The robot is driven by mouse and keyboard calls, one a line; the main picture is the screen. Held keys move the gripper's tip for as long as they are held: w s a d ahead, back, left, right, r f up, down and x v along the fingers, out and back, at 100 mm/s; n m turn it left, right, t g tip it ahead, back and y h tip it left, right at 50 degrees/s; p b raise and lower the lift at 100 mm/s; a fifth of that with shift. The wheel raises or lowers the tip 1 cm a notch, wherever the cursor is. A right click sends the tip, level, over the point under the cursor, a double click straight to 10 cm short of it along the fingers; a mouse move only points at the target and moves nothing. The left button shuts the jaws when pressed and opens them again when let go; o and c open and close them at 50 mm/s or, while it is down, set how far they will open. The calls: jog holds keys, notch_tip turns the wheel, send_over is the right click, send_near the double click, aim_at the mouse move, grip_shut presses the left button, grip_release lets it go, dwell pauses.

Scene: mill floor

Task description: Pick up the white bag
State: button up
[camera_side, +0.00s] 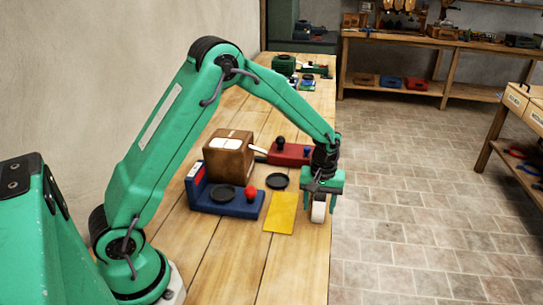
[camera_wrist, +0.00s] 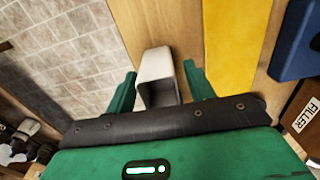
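The white bag (camera_wrist: 158,65) shows as a small pale, boxy piece between the fingers of my gripper (camera_wrist: 160,68) in the wrist view. A narrow gap shows between it and each green finger, so my gripper looks open around it. In the side view the white bag (camera_side: 319,210) is partly hidden below my gripper (camera_side: 321,194), at the right edge of the wooden bench. Whether its underside touches the bench is hard to tell.
A yellow sheet (camera_side: 281,212) lies just left on the bench (camera_side: 240,265). Beyond it are a blue device with a red knob (camera_side: 250,191), a black disc (camera_side: 277,181), a brown box (camera_side: 229,160) and a red device (camera_side: 291,153). The tiled floor drops away to the right.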

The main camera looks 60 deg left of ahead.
aim_at(321, 199)
jog(key=c, duration=0.9)
jog(key=shift+r, duration=0.2)
jog(key=shift+r, duration=0.55)
jog(key=r, duration=0.3)
jog(key=shift+s+d+r, duration=0.1)
jog(key=shift+s+d, duration=0.1)
jog(key=shift+d, duration=0.2)
jog(key=s+d+r, duration=0.2)
jog(key=d, duration=0.1)
jog(key=s+d+r, duration=0.2)
jog(key=d, duration=0.1)
jog(key=s+d+r, duration=0.2)
jog(key=d, duration=0.1)
jog(key=shift+d+r, duration=0.1)
jog(key=shift+r, duration=0.05)
jog(key=shift+w, duration=0.1)
